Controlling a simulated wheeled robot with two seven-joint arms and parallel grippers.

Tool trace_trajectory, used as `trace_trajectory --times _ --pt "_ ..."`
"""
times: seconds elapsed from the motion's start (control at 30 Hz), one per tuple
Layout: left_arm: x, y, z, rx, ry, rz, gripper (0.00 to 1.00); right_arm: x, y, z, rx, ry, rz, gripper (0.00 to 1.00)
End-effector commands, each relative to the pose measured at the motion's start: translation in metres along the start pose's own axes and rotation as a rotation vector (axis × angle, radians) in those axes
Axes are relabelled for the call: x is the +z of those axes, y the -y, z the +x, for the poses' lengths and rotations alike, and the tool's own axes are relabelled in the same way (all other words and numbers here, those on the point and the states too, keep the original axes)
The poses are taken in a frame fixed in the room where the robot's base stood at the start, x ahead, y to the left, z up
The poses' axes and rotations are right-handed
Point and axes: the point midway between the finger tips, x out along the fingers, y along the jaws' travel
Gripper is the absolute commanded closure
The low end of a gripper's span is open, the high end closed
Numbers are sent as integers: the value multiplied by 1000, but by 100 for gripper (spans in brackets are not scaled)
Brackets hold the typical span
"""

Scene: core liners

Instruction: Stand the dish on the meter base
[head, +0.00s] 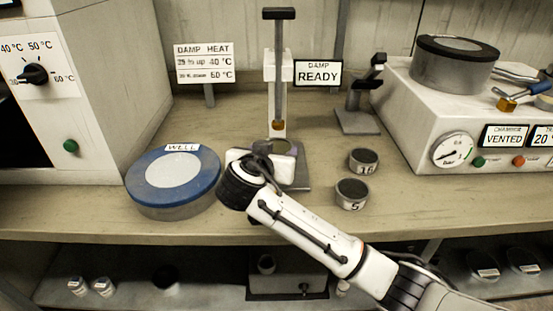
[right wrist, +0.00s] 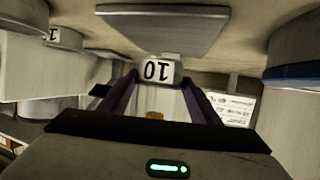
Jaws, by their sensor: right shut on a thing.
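My right gripper (head: 276,150) is at the upright stand in the middle of the bench. In the right wrist view, which is upside down, its two dark fingers are shut on a small grey dish (right wrist: 158,72) with a white label reading 10. In the head view the gripper mostly hides this dish. A flat grey base plate (head: 301,178) shows under the gripper, and also in the wrist view (right wrist: 160,28). I take it for the meter base. I cannot tell whether the dish touches it. The post (head: 278,60) with a brass tip rises behind. My left gripper is not in view.
Dishes marked 16 (head: 363,161) and 5 (head: 352,193) stand to the right. A blue-rimmed round well (head: 172,205) is close on the left. A small dark stand (head: 358,120) and a vacuum chamber (head: 405,105) are at the right, an oven (head: 95,100) at the left.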

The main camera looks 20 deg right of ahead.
Motion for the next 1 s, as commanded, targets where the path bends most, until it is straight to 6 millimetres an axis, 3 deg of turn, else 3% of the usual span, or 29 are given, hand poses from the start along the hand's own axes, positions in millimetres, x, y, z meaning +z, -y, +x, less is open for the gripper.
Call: trace_trajectory --times 0.13,0.4,0.77,0.8,0.9,1.0 --pt "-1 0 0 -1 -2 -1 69 -3 -1 10 1 -1 1 69" --pt "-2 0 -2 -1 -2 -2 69 26 -1 22 0 -1 -1 69" --pt "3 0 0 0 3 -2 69 32 0 24 -1 0 1 69" --pt "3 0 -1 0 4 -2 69 31 0 23 -1 1 0 38" --pt "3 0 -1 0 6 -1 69 31 0 23 -1 1 0 24" --pt "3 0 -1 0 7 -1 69 31 0 23 -1 1 0 24"
